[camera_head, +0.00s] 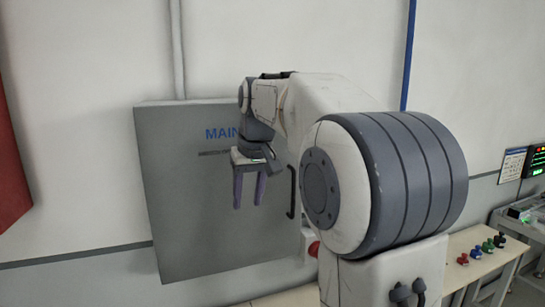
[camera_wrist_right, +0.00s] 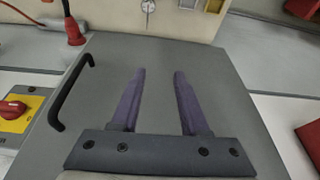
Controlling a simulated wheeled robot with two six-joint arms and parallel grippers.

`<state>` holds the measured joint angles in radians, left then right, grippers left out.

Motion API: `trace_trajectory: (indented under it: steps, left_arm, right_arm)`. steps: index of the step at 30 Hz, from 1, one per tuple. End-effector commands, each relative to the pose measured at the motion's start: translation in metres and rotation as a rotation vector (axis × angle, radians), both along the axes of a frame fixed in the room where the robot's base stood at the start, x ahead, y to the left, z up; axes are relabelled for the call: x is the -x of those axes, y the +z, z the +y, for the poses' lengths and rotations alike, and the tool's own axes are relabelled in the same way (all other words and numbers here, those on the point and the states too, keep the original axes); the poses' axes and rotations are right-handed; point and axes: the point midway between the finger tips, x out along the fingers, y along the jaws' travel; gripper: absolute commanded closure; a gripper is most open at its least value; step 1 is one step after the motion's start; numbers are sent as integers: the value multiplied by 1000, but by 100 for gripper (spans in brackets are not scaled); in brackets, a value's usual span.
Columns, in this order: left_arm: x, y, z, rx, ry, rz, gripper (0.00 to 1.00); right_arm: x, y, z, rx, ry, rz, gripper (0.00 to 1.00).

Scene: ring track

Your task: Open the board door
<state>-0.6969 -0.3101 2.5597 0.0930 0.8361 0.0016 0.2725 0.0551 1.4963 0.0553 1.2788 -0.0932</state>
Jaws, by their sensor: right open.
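The board door (camera_head: 190,200) is a grey panel with blue "MAIN" lettering on the wall, partly hidden by my right arm. It looks shut. Its black bar handle (camera_head: 291,192) is on the right edge of the door; in the right wrist view the handle (camera_wrist_right: 66,97) shows at the left. My right gripper (camera_head: 249,205) is in front of the door, left of the handle and apart from it. Its two purple fingers are open and empty, as the right wrist view also shows (camera_wrist_right: 160,72). My left gripper is not in view.
A red and yellow switch (camera_wrist_right: 14,108) sits left of the door in the right wrist view. A red plug (camera_wrist_right: 74,32) is near the door's corner there. A bench (camera_head: 465,270) with several coloured knobs stands at the right. A red panel (camera_head: 10,165) is at the far left.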

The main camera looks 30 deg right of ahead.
Motion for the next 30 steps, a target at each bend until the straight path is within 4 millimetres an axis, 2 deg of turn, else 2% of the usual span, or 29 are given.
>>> trace_trajectory:
  steps: [1, 3, 6, 9, 14, 24, 30]
  left_arm:
    - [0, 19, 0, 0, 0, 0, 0]
    - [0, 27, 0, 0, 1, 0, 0]
    - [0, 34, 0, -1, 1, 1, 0]
    - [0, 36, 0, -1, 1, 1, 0]
    - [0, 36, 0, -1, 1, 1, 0]
    - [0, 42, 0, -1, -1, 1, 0]
    - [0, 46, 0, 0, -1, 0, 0]
  right_arm:
    - [-2, 34, -37, 11, -75, -20, 55]
    - [1, 59, -73, 25, -144, -38, 55]
    - [8, 81, -108, 40, -212, -55, 55]
    - [13, 90, -125, 47, -245, -61, 55]
    - [10, 77, -131, 49, -252, -60, 55]
    - [-12, 21, -140, 49, -251, -62, 55]
    - [-20, 0, -143, 49, -250, -63, 55]
